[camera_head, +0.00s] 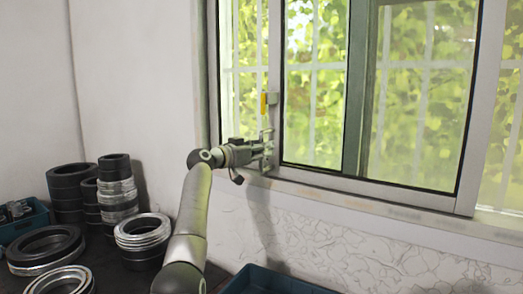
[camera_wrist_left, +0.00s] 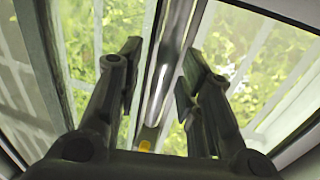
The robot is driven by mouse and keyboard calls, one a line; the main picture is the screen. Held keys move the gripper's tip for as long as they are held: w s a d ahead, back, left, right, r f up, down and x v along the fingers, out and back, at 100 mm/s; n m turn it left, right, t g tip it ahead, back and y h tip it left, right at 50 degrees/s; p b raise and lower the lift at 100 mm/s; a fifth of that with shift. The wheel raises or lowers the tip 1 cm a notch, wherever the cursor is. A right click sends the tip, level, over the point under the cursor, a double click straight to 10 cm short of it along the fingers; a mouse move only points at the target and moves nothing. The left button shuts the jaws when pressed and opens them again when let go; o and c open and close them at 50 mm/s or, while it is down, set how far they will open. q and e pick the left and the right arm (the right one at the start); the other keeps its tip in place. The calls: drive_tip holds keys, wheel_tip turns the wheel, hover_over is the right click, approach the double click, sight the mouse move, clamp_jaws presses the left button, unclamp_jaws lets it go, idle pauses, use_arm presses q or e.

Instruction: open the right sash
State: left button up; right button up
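The window's front sash (camera_head: 468,130) has a light metal frame and stands in front of another pane with a dark green-grey stile. A small yellow latch (camera_head: 264,104) sits on its left stile (camera_head: 275,60). My left gripper (camera_head: 267,150) is at the lower part of that stile, below the latch. In the left wrist view my left gripper (camera_wrist_left: 160,68) is open, with one finger on each side of the shiny stile (camera_wrist_left: 168,75). Gaps show between fingers and stile. The yellow latch (camera_wrist_left: 145,146) shows low there. My right gripper is not in view.
Stacked black and metal bearing rings (camera_head: 142,232) stand on the dark table at the left. A teal bin (camera_head: 36,218) is at the left edge, and a dark blue bin (camera_head: 262,281) is at the bottom middle. The window sill (camera_head: 370,203) runs below the sash.

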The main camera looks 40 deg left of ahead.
use_arm(q)
drive_tip(key=shift+s, duration=0.1)
drive_tip(key=s+a, duration=0.1)
drive_tip(key=s, duration=1)
drive_tip(key=shift+s+a, duration=0.35)
drive_tip(key=shift+f, duration=0.1)
idle(0.4)
